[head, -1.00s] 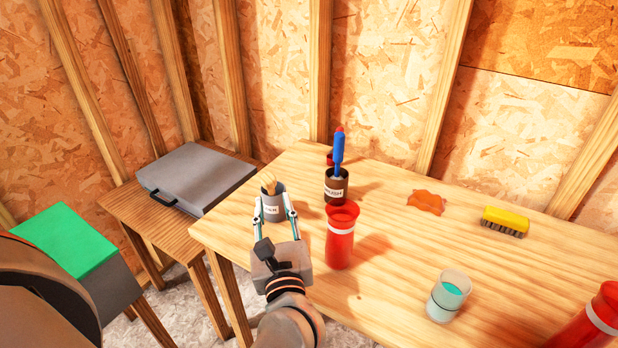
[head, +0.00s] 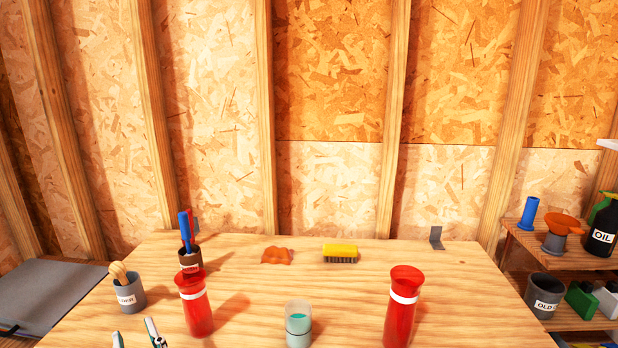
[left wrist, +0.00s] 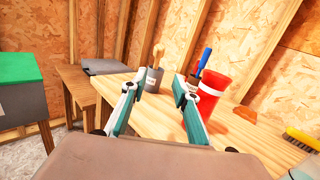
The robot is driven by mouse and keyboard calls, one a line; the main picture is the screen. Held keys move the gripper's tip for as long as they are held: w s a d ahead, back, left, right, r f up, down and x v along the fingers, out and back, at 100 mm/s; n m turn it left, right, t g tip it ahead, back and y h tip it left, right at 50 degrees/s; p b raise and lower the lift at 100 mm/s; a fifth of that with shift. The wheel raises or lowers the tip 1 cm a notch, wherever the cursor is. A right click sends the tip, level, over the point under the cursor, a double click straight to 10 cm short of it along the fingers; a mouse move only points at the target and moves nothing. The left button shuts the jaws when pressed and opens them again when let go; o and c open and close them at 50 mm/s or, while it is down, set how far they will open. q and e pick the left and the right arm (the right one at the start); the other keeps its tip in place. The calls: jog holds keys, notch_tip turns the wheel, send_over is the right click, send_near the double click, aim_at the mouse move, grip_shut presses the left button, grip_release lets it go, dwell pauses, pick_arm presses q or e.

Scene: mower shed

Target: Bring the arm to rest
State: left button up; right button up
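My left gripper (head: 135,335) shows at the bottom left of the head view, only its fingertips in frame. In the left wrist view my left gripper (left wrist: 156,88) is open, with nothing between its fingers. A grey labelled cup (head: 130,299) with a wooden-handled tool in it stands upright on the workbench (head: 340,282), beyond the fingertips and apart from them. The cup also shows in the left wrist view (left wrist: 154,80). My right gripper is in neither current view.
A dark cup (head: 190,263) with a blue-handled tool, two red flared containers (head: 196,310) (head: 401,308), a glass of teal liquid (head: 298,322), an orange rag (head: 277,256) and a yellow brush (head: 340,250) are on the bench. Shelves with an oil bottle (head: 599,235) stand right.

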pick_arm(q)
jog(key=s+d+f+m+t+h+p, duration=0.15)
jog(key=d+f+m+h, duration=0.4)
jog(key=m, duration=1.05)
jog(key=s+d+f+m+t+h+p, duration=0.1)
jog(key=s+d+f+m+t+h, duration=0.15)
jog(key=d+m+h, duration=0.95)
jog(key=s+a+f+m+g+y, duration=0.1)
jog(key=s+a+f+m+g, duration=0.1)
jog(key=f+m, duration=0.5)
jog(key=s+a+f+m+g+y, duration=0.1)
jog(key=s+a+f+m+g, duration=0.1)
jog(key=s+f+m, duration=0.4)
jog(key=s+a+f+m+g+y, duration=0.1)
jog(key=s+a+f+m+g, duration=0.2)
jog(key=f+m, duration=0.4)
notch_tip(320, 180, down, 4)
jog(key=shift+s+r+m+g+p, duration=0.1)
jog(key=shift+s+m+g+p, duration=0.2)
jog(key=shift+s+g+p, duration=0.35)
pick_arm(e)
jog(key=shift+s+a+r, duration=0.1)
jog(key=shift+s+r, duration=0.1)
jog(key=shift+r, duration=0.45)
jog(key=shift+s+a+r, duration=0.1)
jog(key=shift+s+r, duration=0.05)
jog(key=shift+r, duration=0.45)
